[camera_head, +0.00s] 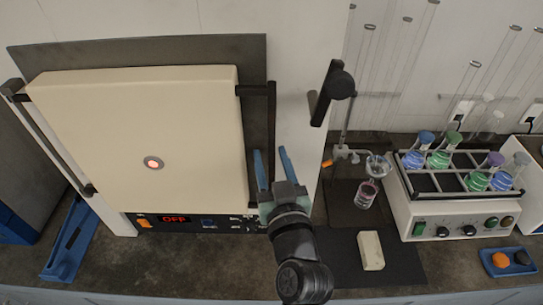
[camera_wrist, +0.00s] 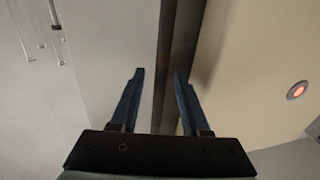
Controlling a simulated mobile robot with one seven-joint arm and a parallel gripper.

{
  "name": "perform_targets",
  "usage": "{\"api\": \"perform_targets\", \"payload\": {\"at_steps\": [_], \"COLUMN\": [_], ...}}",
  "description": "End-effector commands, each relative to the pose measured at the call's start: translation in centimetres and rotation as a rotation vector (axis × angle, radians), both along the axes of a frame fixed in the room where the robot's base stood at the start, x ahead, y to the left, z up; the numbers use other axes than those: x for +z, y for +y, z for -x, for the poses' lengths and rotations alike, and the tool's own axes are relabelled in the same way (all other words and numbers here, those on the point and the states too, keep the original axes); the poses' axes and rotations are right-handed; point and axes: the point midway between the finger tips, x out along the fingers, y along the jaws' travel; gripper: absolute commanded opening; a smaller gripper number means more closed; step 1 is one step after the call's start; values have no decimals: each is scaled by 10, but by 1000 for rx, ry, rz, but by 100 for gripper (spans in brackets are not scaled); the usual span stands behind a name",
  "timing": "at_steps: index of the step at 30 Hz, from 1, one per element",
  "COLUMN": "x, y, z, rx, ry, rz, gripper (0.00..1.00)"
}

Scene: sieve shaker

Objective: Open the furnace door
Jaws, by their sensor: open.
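The furnace door (camera_head: 140,125) is a large cream panel with a small glowing red window (camera_head: 153,162). It looks shut, and the window also shows at the right of the wrist view (camera_wrist: 297,90). A black bar handle (camera_head: 272,110) stands out along the door's right side. My gripper (camera_head: 270,152) is open at the lower part of the handle, fingers pointing up along it. In the wrist view the dark upright bar (camera_wrist: 168,50) runs between and behind the blue fingers (camera_wrist: 159,75), nearer the right one. I cannot tell whether they touch it.
A control panel (camera_head: 190,222) below the door reads OFF. To the right are a black stand (camera_head: 340,85), a small glass beaker (camera_head: 367,194), a cream block (camera_head: 371,250) and a rack of coloured flasks (camera_head: 460,172). A blue holder (camera_head: 70,240) stands at left.

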Motion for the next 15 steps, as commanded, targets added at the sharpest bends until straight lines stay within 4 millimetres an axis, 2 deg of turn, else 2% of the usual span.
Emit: {"api": "perform_targets", "payload": {"at_steps": [5,12,13,15], "x": [0,0,0,0], "y": [0,0,0,0], "z": [0,0,0,0], "rx": [0,0,0,0], "ry": [0,0,0,0], "rz": [0,0,0,0], "gripper": [46,3,0,0]}}
